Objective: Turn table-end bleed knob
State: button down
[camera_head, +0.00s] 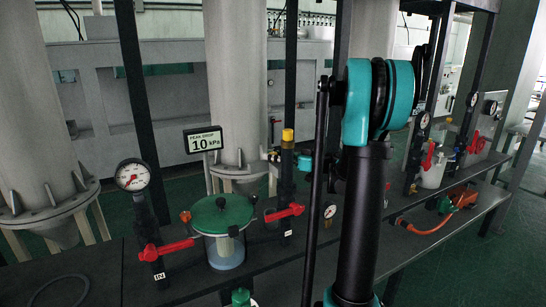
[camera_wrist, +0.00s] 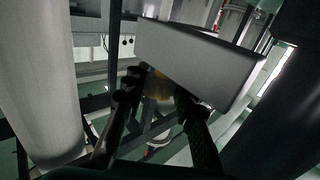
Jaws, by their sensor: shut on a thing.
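In the wrist view my gripper (camera_wrist: 163,86) reaches forward with one dark finger on each side of a dim yellow knob (camera_wrist: 158,88). It is shut on this knob, though the contact is dark and partly hidden by the fingers. My gripper cannot be made out clearly in the head view, where my arm fills the middle. No label shows which knob is the bleed knob.
A grey box-like panel (camera_wrist: 200,58) is close above the fingers. A large pale column (camera_wrist: 38,80) stands left. In the head view the bench carries a green-lidded jar (camera_head: 222,217), red levers (camera_head: 165,249), a gauge (camera_head: 132,175) and a "PEAK DROP 10 kPa" sign (camera_head: 204,140).

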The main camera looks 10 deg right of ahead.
aim_at(273, 153)
jog(key=c, duration=1.2)
grip_release()
jog(key=shift+r, duration=0.15)
notch_tip(273, 153, up, 10)
jog(key=shift+f, duration=0.1)
